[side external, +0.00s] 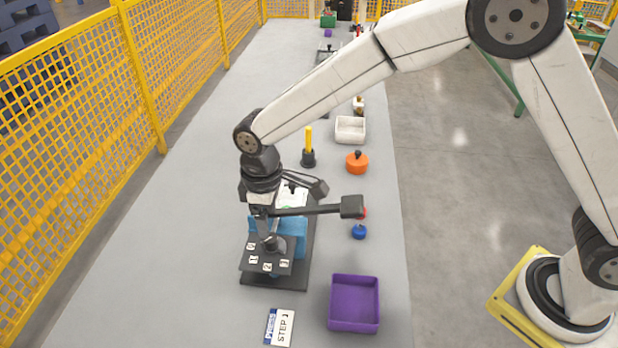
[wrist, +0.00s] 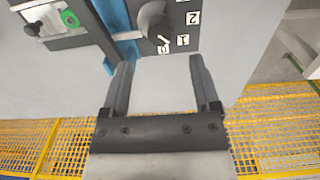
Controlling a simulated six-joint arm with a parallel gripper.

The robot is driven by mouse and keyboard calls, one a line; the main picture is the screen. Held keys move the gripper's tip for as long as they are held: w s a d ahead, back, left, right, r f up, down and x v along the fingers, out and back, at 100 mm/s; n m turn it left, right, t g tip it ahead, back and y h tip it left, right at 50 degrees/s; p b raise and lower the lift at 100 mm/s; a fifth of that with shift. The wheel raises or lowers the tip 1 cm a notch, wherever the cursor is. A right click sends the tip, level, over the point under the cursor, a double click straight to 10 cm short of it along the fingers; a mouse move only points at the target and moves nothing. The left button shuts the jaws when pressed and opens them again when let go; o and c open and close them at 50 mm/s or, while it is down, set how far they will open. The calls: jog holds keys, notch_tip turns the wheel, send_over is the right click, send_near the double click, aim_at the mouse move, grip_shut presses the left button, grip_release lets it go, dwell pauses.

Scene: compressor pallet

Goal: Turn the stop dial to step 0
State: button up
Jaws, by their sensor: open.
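The stop dial is a dark grey knob (side external: 271,243) on a dark plate (side external: 247,267) with white number tags around it. In the wrist view the knob (wrist: 153,21) is at the top, with tags 0, 1 and 2 beside its lower right; its exact setting is unclear. My gripper (side external: 261,222) is above the dial in the side view. In the wrist view its two fingers (wrist: 158,62) are spread, with nothing between them. The knob lies beyond the fingertips, roughly in line with the gap; I see no contact.
A blue block (side external: 291,229) stands behind the dial plate. A purple tray (side external: 354,328) and a card reading STEP 1 (side external: 280,327) lie nearby. A dark bar with a block end (side external: 351,207) extends right. A blue knob (side external: 359,232) and orange pot (side external: 357,166) stand to the right.

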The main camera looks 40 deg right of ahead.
aim_at(270, 237)
jog(key=shift+f, duration=3.25)
grip_shut()
jog(key=shift+m, duration=0.4)
jog(key=m, duration=0.8)
grip_release()
